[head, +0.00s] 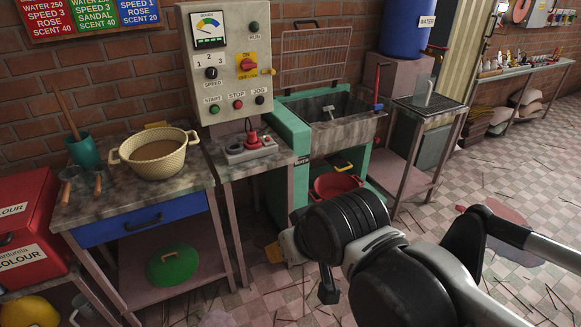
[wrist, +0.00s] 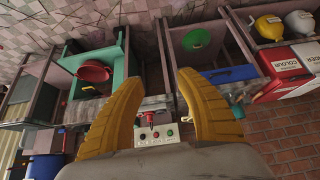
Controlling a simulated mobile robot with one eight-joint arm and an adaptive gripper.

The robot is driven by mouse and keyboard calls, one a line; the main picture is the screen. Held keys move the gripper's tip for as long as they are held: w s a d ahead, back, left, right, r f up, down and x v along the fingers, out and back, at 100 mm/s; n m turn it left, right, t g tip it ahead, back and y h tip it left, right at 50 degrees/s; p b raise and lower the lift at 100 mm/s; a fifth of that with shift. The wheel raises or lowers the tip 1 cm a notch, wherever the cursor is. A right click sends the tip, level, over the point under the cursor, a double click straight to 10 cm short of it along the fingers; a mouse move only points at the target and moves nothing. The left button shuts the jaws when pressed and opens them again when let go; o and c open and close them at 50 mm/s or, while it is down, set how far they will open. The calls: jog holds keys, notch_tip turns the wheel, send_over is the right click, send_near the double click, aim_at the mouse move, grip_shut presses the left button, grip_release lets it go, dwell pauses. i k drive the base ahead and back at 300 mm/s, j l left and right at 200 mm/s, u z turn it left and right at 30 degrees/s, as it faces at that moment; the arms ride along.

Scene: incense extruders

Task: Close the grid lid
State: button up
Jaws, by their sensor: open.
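The grid lid (head: 316,55) is a thin wire frame standing raised, nearly upright, along the back of the mixer's grey trough (head: 350,128), in front of the brick wall. The trough sits on a teal machine body (head: 291,140); the body also shows in the wrist view (wrist: 72,52), which is upside down. I cannot make out the lid in the wrist view. My gripper (wrist: 159,77) has its two yellow fingers spread wide with nothing between them.
A control panel (head: 228,62) stands left of the lid. A side table (head: 428,105) stands right, below a blue barrel (head: 405,28). A basket (head: 154,152) sits on the left bench. Floor is open at right.

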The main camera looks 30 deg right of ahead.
aim_at(288, 91)
jog(key=i+l, duration=0.85)
